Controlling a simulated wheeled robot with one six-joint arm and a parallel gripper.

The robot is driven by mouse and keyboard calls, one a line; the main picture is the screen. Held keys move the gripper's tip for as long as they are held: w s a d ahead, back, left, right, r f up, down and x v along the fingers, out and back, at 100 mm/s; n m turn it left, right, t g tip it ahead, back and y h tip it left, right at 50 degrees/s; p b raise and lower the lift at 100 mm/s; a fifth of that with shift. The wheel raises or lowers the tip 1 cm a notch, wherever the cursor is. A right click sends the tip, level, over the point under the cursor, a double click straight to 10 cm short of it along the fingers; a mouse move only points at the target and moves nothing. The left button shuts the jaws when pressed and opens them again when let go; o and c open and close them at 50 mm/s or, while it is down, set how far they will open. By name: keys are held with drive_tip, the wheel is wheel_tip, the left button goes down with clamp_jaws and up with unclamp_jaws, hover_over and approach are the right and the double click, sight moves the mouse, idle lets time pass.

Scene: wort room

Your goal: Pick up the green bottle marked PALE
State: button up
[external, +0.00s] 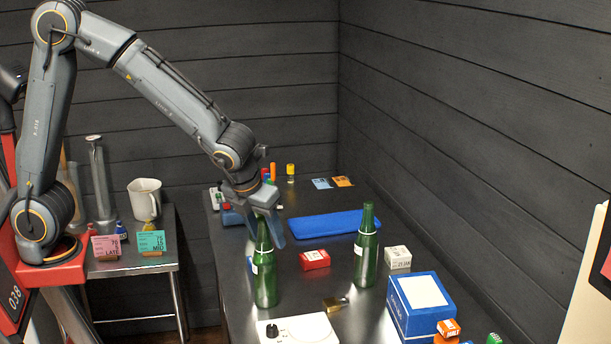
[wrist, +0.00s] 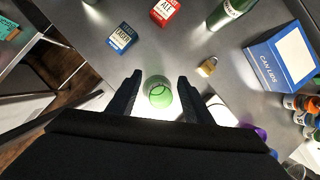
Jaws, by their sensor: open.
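Two green bottles stand upright on the dark metal table. The left one (external: 265,283) has a pale label too small to read, so I cannot tell which is marked PALE. The right bottle (external: 367,252) also has a white label; it shows partly at the top right of the wrist view (wrist: 226,12). My gripper (external: 268,236) is open and points down at the left bottle's neck. In the wrist view, the round top of that bottle (wrist: 157,92) lies between the two spread fingers (wrist: 160,79), with gaps at both sides.
A red box (external: 314,259), a brass padlock (external: 335,304) and a white device with a knob (external: 297,330) are close by. A blue CAN LIDS box (external: 420,304) and a small white box (external: 397,258) stand right. A blue mat (external: 325,225) lies behind.

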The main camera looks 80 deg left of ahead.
drive_tip(key=shift+w+a+f, duration=0.15)
drive_tip(key=shift+w+f, duration=0.05)
drive_tip(key=shift+f, duration=0.4)
clamp_jaws()
drive_tip(key=shift+r, duration=0.15)
